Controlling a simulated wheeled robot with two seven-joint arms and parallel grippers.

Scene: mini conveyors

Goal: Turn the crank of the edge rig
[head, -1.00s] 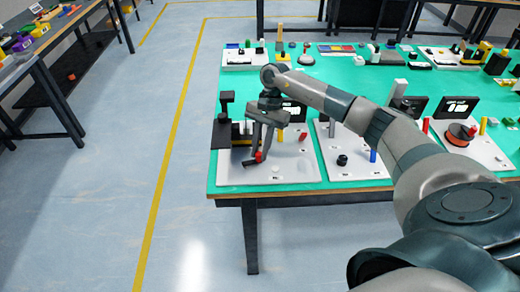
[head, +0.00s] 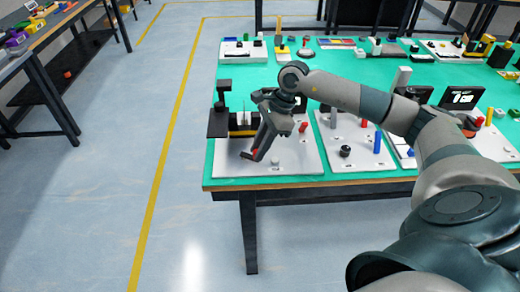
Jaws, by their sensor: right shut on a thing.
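The edge rig is a white board (head: 225,164) at the near left corner of the green table. On it stand a black post (head: 223,92) and a small yellow and black conveyor (head: 242,124). My right gripper (head: 253,156) reaches down over the board from the right and is shut on the crank's red handle (head: 255,153). The gripper and its wrist hide most of the crank and part of the conveyor. My left gripper is not in view.
Right of the rig is another white board with a black knob (head: 345,151) and a blue post (head: 377,142). A red peg (head: 303,127) stands just right of my gripper. The floor (head: 90,210) left of the table is clear.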

